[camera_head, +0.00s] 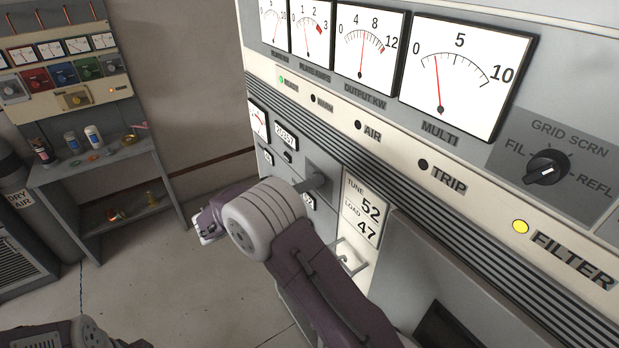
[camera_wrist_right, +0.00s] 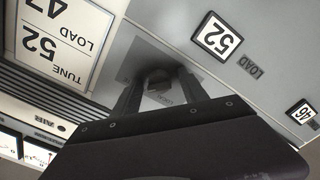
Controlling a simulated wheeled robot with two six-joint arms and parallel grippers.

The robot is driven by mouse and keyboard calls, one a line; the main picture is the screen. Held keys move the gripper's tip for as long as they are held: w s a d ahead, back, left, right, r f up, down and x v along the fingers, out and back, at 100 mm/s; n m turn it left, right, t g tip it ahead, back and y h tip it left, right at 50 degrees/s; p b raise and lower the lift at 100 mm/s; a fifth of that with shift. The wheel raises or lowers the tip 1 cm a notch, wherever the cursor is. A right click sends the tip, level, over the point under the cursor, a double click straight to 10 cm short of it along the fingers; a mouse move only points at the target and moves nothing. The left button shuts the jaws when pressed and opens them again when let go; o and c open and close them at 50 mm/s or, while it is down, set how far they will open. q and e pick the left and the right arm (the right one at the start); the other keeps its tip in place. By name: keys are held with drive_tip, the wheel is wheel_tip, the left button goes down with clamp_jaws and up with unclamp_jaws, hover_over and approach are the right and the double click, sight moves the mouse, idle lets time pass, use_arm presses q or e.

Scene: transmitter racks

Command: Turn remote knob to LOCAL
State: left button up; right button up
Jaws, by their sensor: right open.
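The remote knob (camera_wrist_right: 158,84) is a dark round knob on a grey plate (camera_wrist_right: 150,50), seen upside down in the right wrist view. My right gripper (camera_wrist_right: 160,74) is open, with one finger on each side of the knob. I cannot tell whether the fingers touch it. In the head view the right gripper (camera_head: 312,183) reaches the grey plate (camera_head: 322,163) on the rack front, and the knob is hidden there by the fingers. My left gripper is out of view; only part of my left arm shows at the bottom left.
Beside the plate are the TUNE/LOAD label (camera_head: 364,213) and a small handle (camera_head: 350,257). Meters and a GRID SCRN knob (camera_head: 546,168) are higher on the rack. A shelf (camera_head: 92,165) with bottles stands at the left. The floor (camera_head: 170,275) between is open.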

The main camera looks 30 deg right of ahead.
drive_tip(key=shift+a+r, duration=0.15)
drive_tip(key=shift+a, duration=0.45)
drive_tip(key=shift+d, duration=0.2)
clamp_jaws()
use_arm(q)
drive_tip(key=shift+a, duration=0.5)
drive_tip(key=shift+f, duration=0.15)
use_arm(e)
drive_tip(key=shift+n, duration=0.4)
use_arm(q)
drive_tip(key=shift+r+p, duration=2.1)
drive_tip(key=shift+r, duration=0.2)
use_arm(e)
drive_tip(key=shift+r+n, duration=0.15)
drive_tip(key=shift+n, duration=8.35)
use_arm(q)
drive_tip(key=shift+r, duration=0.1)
